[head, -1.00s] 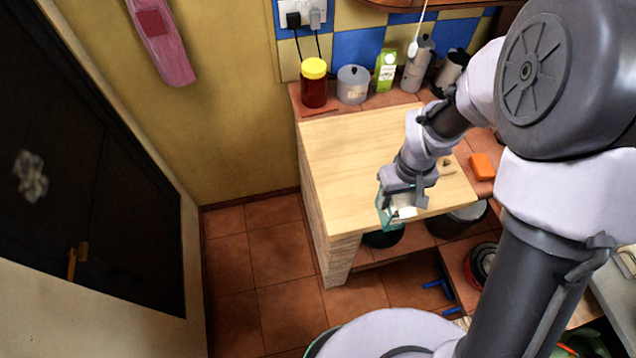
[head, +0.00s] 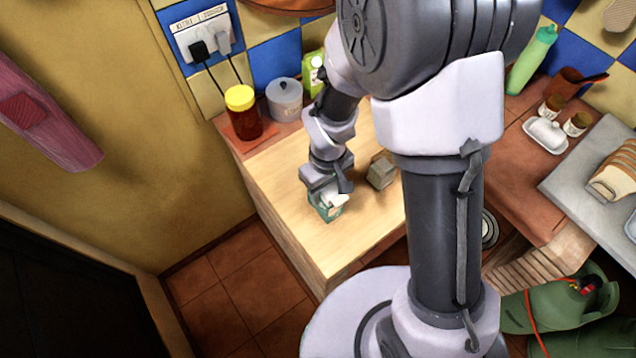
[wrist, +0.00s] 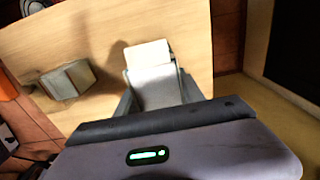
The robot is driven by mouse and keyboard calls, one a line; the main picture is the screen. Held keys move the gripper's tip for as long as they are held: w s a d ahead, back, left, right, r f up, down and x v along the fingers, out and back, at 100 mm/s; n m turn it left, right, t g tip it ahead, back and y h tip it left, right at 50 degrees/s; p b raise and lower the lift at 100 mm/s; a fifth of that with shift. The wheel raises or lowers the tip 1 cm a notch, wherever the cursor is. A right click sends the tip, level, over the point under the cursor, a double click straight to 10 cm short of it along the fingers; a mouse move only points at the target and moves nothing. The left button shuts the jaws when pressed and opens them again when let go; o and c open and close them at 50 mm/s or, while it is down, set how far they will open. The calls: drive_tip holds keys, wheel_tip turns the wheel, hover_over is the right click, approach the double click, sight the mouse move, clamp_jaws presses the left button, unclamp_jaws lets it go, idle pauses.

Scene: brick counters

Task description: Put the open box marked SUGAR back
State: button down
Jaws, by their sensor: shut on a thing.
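My gripper (head: 326,193) is shut on a small teal box with a white top (head: 328,211) and holds it over the pale wooden board (head: 285,205), near its left front part. I cannot tell whether the box touches the board. In the wrist view, the box shows as a white and pale grey shape (wrist: 152,75) between the fingers of my gripper (wrist: 157,92). No lettering on the box can be read.
A grey-brown block (head: 381,170) stands on the board to the right of the box. At the back stand a yellow-lidded jar (head: 243,112), a grey lidded pot (head: 285,100) and a green carton (head: 313,72). The board's left front is clear.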

drive_tip(key=shift+w+a, duration=0.1)
drive_tip(key=shift+w, duration=0.05)
drive_tip(key=shift+f, duration=0.1)
drive_tip(key=c, duration=0.7)
unclamp_jaws()
